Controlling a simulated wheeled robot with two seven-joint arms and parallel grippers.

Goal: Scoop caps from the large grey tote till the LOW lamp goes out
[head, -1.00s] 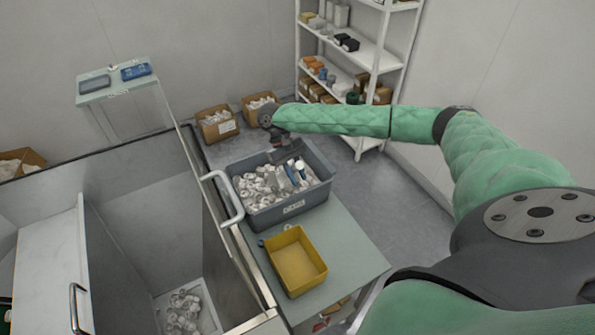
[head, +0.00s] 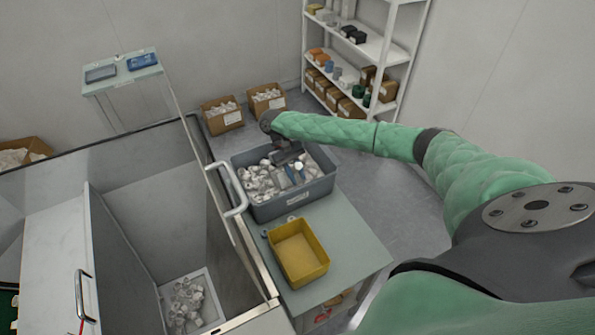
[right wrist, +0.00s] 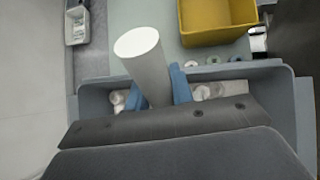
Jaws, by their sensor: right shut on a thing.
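The large grey tote (head: 295,202) stands on the bench and holds many white caps (head: 262,182). Its rim also shows in the right wrist view (right wrist: 285,90). My right gripper (head: 294,170) is over the tote's far half, pointing down into it. In the right wrist view its blue fingers (right wrist: 155,90) are shut on a thick white cylinder (right wrist: 146,65), which looks like a scoop handle. Whatever is at its lower end is hidden. My left gripper is not in view. I cannot make out a LOW lamp.
A yellow bin (head: 298,252) sits in front of the tote. A deep metal hopper (head: 150,215) with a raised handle (head: 228,190) is on the left, with some caps (head: 187,305) at its bottom. Cardboard boxes (head: 222,115) and a shelf rack (head: 385,50) stand behind.

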